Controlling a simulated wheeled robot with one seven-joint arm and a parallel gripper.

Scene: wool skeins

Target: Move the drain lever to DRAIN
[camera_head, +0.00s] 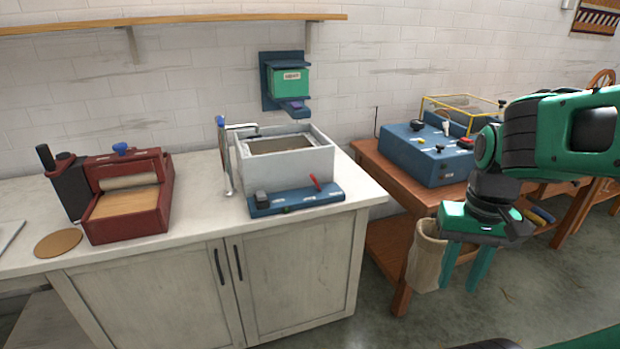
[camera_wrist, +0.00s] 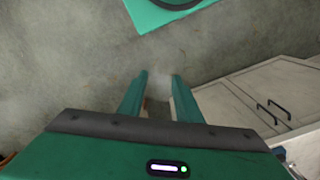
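A blue control panel (camera_head: 297,199) sits on the counter in front of a grey-white square basin (camera_head: 287,160). A small red lever (camera_head: 315,183) stands tilted on the right part of this panel. The panel's labels are too small to read, so I cannot tell which lever is the drain lever or its setting. My gripper (camera_head: 463,268) hangs well to the right of the panel, in front of the wooden bench, fingers down. In the wrist view my gripper (camera_wrist: 158,78) has its two fingers apart with only floor between them.
A red roller press (camera_head: 125,200) stands left on the counter (camera_head: 205,215). A green dispenser (camera_head: 289,82) hangs on the wall above the basin. A blue machine (camera_head: 428,155) stands on the wooden bench (camera_head: 398,182); a cloth bag (camera_head: 426,256) hangs beside my gripper.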

